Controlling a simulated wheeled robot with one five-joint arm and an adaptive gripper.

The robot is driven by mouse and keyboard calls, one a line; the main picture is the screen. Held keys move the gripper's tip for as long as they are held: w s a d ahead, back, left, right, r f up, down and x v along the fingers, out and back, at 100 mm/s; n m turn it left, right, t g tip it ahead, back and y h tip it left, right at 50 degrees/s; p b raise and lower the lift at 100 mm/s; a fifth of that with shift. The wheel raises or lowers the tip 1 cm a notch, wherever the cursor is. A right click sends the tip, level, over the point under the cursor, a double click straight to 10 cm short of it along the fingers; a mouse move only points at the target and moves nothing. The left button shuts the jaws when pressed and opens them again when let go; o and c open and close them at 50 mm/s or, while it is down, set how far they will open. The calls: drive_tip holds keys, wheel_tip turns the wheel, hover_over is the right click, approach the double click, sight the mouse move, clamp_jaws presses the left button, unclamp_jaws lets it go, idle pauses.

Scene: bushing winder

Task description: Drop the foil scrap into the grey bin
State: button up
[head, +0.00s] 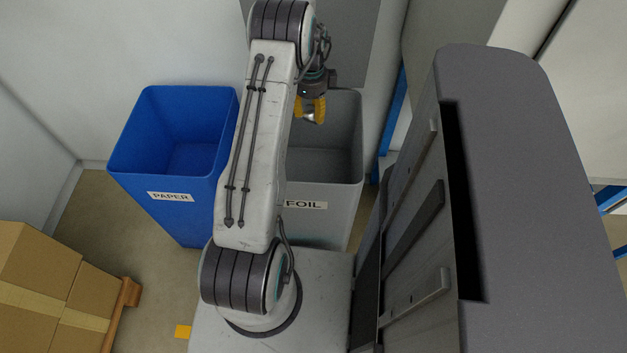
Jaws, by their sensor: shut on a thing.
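The grey bin (345,186) stands behind my base and carries a label reading FOIL. My arm hides its left part. My gripper (310,117) has yellow fingers and points down over the opening of the grey bin, near its back rim in the picture. It is shut on the foil scrap (309,116), a small silvery piece between the fingers, mostly hidden by them. The exact height of the scrap above the rim cannot be told from this view.
A blue bin (170,150) labelled PAPER stands to the left of the grey bin. Cardboard boxes (45,285) sit on a wooden pallet (122,310) at the lower left. Walls close in the back. A patch of floor between boxes and blue bin is clear.

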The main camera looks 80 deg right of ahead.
drive_tip(key=shift+f+b, duration=1.2)
drive_tip(key=shift+f, duration=1.05)
drive_tip(key=o, duration=0.9)
drive_tip(key=shift+r, duration=0.15)
wheel_tip(320, 180, up, 12)
drive_tip(key=shift+f, duration=0.1)
